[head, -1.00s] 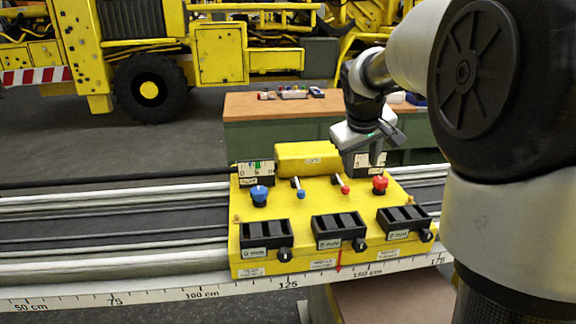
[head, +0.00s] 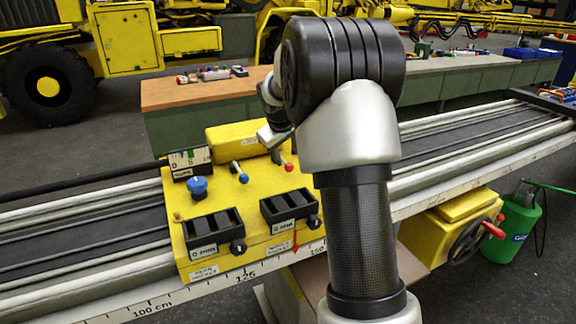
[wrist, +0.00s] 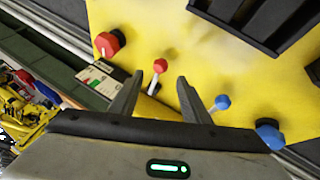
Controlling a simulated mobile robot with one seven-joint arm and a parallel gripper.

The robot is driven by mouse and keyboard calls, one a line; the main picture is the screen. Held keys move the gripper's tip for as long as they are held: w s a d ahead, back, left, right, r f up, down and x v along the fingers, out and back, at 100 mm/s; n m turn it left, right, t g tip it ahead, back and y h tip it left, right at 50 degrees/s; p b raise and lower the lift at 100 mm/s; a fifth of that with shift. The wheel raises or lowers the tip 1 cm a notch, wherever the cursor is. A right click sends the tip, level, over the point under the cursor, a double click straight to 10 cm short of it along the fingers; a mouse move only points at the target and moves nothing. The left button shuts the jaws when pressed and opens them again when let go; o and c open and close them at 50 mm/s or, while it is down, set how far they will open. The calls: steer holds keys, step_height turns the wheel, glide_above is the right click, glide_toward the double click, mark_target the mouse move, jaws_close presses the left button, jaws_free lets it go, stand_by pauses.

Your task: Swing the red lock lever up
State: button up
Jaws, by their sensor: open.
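The red-tipped lever (head: 288,167) is a short pale stick with a red ball on the yellow console (head: 249,205). In the wrist view the red-tipped lever (wrist: 159,67) shows between the spread fingers of my gripper (wrist: 160,80), near their tips. My gripper is open, with nothing held between its fingers; I cannot tell whether a finger touches the lever. In the head view my gripper (head: 274,146) is just behind and left of the lever, partly hidden by my arm. A blue-tipped lever (head: 242,177) stands to its left.
A blue knob (head: 197,188) and black slotted boxes (head: 213,230) are on the console. In the wrist view a red knob (wrist: 106,44) is left of the lever and a blue knob (wrist: 268,134) is at right. A yellow box with a handwheel (head: 468,240) stands lower right.

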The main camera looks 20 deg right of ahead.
mark_target(288, 164)
steer(key=x, duration=0.7)
steer(key=shift+w+f, duration=0.2)
jaws_close()
